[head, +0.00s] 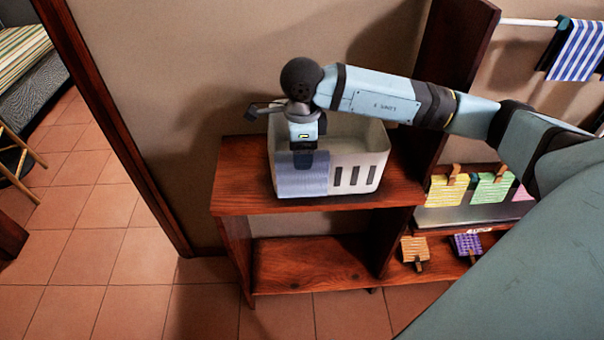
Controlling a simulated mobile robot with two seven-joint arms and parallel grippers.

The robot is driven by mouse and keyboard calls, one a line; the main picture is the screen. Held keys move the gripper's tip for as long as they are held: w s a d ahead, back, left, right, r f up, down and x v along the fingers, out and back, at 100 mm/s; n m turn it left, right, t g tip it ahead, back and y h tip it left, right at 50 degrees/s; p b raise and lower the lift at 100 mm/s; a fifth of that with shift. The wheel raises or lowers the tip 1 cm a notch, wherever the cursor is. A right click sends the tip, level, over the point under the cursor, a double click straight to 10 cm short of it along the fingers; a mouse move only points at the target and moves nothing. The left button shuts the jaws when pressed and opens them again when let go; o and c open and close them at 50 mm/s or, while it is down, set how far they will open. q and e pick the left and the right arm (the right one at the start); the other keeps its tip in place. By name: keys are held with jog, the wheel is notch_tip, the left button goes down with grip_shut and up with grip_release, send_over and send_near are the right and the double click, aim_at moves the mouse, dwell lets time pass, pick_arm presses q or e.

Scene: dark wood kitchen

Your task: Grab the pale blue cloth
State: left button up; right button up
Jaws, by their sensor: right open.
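The pale blue cloth (302,184) hangs over the front left of a light grey basket (368,160) that stands on the wooden shelf. My right arm reaches in from the right, and my right gripper (304,158) points down at the cloth's top edge. It is open. The gripper covers the upper part of the cloth, so I cannot tell whether its fingers are around the cloth or only in front of it. My left gripper is not in view.
The shelf unit (235,190) has an empty lower board. Small clipped cloths (448,190) hang at the right, and a blue and white striped cloth (578,52) hangs on a rail. A door frame stands left of the shelf. The tiled floor in front is clear.

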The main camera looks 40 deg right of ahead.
notch_tip(320, 180, down, 2)
jog(key=shift+r, duration=0.1)
jog(key=c, duration=1.3)
